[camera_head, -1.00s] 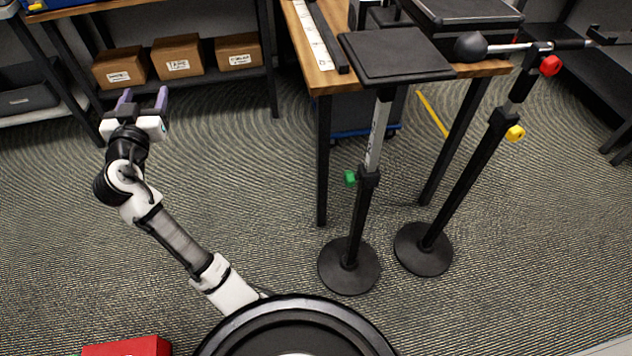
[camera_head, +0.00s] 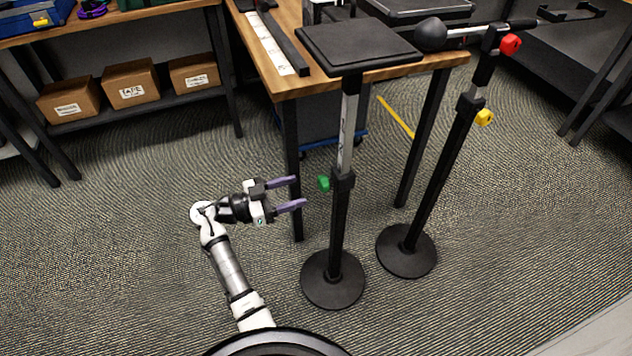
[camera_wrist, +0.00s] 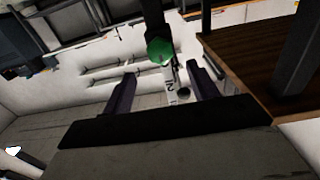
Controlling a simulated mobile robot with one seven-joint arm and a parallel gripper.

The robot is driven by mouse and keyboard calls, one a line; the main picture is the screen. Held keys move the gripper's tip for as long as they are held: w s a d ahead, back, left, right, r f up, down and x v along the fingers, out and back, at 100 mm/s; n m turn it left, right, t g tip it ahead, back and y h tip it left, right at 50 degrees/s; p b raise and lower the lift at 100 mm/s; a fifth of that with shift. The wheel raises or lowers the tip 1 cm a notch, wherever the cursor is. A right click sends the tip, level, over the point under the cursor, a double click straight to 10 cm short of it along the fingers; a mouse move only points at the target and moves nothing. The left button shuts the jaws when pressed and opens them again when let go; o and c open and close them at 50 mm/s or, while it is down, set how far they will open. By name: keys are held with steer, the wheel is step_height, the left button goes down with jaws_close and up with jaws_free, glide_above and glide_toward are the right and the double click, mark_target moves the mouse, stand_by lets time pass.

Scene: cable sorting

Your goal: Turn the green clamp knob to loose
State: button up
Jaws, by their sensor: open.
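The green clamp knob (camera_head: 323,183) sticks out on the left side of the collar of a black stand (camera_head: 339,225) that carries a flat black top plate (camera_head: 358,46). My gripper (camera_head: 298,192) is open and empty, with its purple fingers pointing right, toward the knob. In the head view its fingertips are a short way left of the knob and look apart from it. In the wrist view, the knob (camera_wrist: 160,50) shows above and between the two fingers of my gripper (camera_wrist: 163,72). I cannot tell which way the knob is turned.
A second stand (camera_head: 437,180) with a yellow knob (camera_head: 484,117) and a red knob (camera_head: 510,45) stands to the right. A wooden table (camera_head: 276,78) is behind both stands. Cardboard boxes (camera_head: 130,84) sit on a low shelf at the left. The floor at left is clear.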

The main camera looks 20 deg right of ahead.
mark_target(318, 184)
steer(key=d+p, duration=0.1)
steer(key=d, duration=0.6)
steer(key=shift+w, duration=0.15)
steer(key=c, duration=1)
